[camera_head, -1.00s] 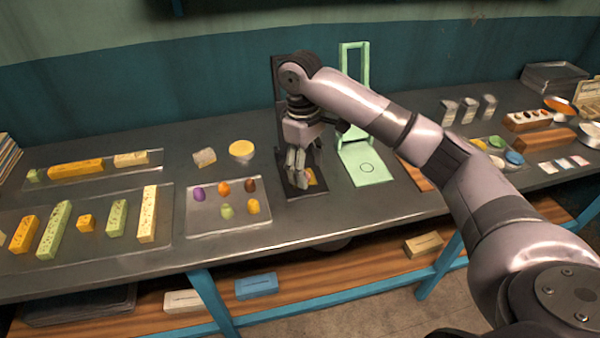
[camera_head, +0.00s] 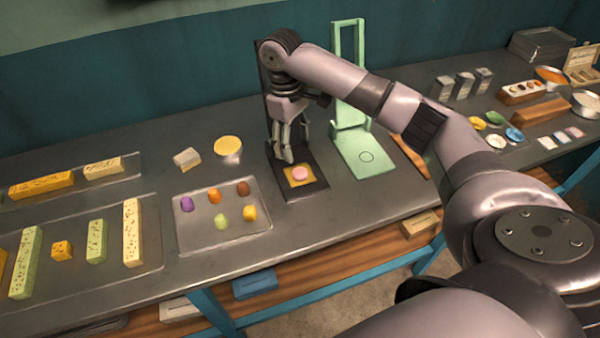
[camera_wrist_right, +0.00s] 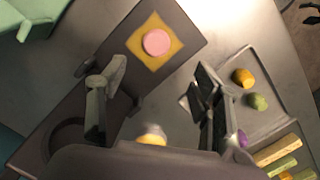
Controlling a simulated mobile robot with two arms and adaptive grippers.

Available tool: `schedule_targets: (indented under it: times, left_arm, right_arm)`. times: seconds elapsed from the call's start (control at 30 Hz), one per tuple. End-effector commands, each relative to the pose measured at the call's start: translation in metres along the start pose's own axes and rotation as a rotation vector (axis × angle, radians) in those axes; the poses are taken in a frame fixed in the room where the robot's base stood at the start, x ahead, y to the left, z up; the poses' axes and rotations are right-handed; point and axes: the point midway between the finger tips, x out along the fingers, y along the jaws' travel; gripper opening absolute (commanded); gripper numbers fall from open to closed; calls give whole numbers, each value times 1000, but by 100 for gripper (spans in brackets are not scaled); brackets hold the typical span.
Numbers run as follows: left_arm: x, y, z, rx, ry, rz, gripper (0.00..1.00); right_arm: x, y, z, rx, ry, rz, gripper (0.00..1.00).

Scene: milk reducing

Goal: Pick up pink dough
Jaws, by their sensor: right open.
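The pink dough (camera_head: 300,173) is a small round disc on a yellow square (camera_head: 289,179) at the front of a dark stand's base (camera_head: 303,194). It also shows in the right wrist view (camera_wrist_right: 157,42), ahead of the fingers and untouched. My right gripper (camera_head: 288,158) is just behind the dough in the head view, pointing down. In the wrist view its fingers (camera_wrist_right: 157,98) are wide apart with nothing between them at the tips. My left gripper is not in view.
A green press-like stand (camera_head: 370,163) is right of the dark stand. A tray (camera_head: 240,229) with several coloured dough lumps lies to the left. A yellow round piece (camera_head: 228,144) and a pale block (camera_head: 187,158) lie behind that tray.

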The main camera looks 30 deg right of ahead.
Motion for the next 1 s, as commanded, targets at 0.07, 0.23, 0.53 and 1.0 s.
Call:
schedule_targets:
  times: [0.07,0.23,0.53,1.0]
  left_arm:
    - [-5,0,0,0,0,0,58]
    - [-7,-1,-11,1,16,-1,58]
    - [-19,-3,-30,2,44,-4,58]
    - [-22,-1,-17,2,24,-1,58]
  right_arm:
    - [15,0,1,0,-4,0,59]
    - [37,0,0,-1,-1,-1,59]
    - [65,4,3,1,-4,0,59]
    - [94,5,2,-1,0,1,59]
